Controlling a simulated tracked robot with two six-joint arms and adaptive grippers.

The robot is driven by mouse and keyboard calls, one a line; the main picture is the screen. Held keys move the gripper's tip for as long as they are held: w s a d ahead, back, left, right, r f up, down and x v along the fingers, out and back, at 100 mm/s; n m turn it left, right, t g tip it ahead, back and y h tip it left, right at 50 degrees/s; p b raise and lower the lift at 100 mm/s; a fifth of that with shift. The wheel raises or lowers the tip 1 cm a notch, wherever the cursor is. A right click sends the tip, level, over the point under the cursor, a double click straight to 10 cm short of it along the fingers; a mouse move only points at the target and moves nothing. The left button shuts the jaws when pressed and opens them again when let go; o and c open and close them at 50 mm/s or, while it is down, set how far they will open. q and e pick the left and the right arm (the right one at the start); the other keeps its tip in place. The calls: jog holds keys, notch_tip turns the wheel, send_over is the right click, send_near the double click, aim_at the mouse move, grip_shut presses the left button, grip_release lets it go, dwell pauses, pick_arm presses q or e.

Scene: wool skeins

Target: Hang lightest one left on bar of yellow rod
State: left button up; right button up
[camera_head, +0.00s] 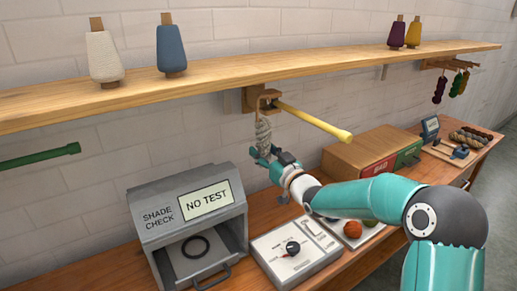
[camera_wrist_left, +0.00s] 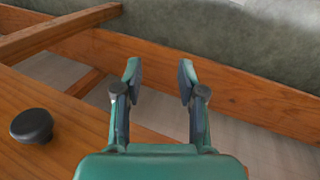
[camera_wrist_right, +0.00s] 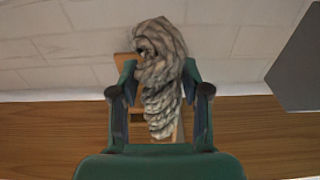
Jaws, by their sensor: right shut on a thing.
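A pale grey-beige twisted skein (camera_head: 263,131) hangs upright in my right gripper (camera_head: 266,155), just below the wooden mount of the yellow rod (camera_head: 315,122). The skein (camera_wrist_right: 160,80) also shows between the fingers of the right gripper (camera_wrist_right: 160,100) in the right wrist view. Its top is close to the mount and the rod's wall end; I cannot tell if its loop is around the rod or only beside it. My left gripper (camera_wrist_left: 160,85) is open and empty in the left wrist view, and outside the head view.
A green rod (camera_head: 40,158) juts in at left. A shelf (camera_head: 300,62) with yarn cones runs above. The shade check box (camera_head: 190,225), a dial device (camera_head: 295,252), a tray with coloured balls (camera_head: 352,232) and a bin box (camera_head: 370,150) crowd the bench below. Dark skeins (camera_head: 439,90) hang far right.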

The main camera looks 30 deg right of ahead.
jog(key=d+f+p, duration=0.2)
jog(key=d, duration=0.4)
jog(key=shift+w+d+f, duration=0.2)
jog(key=shift+d, duration=0.1)
dwell(0.4)
jog(key=o, duration=1.4)
jog(key=s, duration=0.4)
jog(key=s+f, duration=0.1)
jog(key=s, duration=0.3)
jog(key=s+d, duration=0.1)
jog(key=s, duration=0.2)
jog(key=shift+s+f, duration=0.15)
jog(key=shift+s, duration=0.25)
